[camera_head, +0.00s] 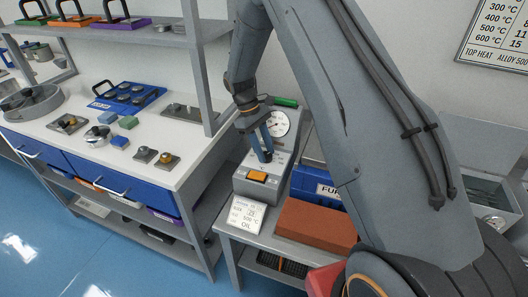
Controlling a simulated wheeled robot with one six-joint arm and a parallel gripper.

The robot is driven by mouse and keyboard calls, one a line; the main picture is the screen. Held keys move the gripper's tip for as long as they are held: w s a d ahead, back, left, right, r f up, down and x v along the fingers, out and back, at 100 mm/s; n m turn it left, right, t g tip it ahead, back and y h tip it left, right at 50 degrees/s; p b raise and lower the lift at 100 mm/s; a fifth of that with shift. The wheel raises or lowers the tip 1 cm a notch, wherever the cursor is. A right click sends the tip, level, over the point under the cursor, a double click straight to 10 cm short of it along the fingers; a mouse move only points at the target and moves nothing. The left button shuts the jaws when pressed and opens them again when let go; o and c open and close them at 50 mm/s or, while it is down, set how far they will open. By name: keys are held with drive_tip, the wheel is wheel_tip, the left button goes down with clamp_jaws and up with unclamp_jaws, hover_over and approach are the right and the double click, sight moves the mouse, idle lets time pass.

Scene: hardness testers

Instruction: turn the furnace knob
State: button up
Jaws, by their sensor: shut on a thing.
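The furnace controller is a grey box (280,162) with a round white dial (278,124) on its upright back and an orange switch (257,176) on its sloped front. My gripper (266,154) reaches down to the sloped panel between the dial and the switch. Its blue fingers are shut on a small dark knob there. The fingers cover most of the knob, so its pointer and setting cannot be seen. A white card reading 500 °C and OIL (244,215) sits in front of the box.
A white-topped bench with blue drawers (120,185) stands at left, holding blocks and small fixtures. A red-brown brick slab (315,222) and a blue box (318,190) are right of the controller. A grey shelf post (200,70) stands close left of my arm.

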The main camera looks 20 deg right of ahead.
drive_tip(key=shift+m, duration=0.3)
idle(0.4)
drive_tip(key=o, duration=1)
drive_tip(key=shift+o, duration=0.2)
drive_tip(key=b+v, duration=0.2)
drive_tip(key=v, duration=0.6)
drive_tip(key=shift+d, duration=0.1)
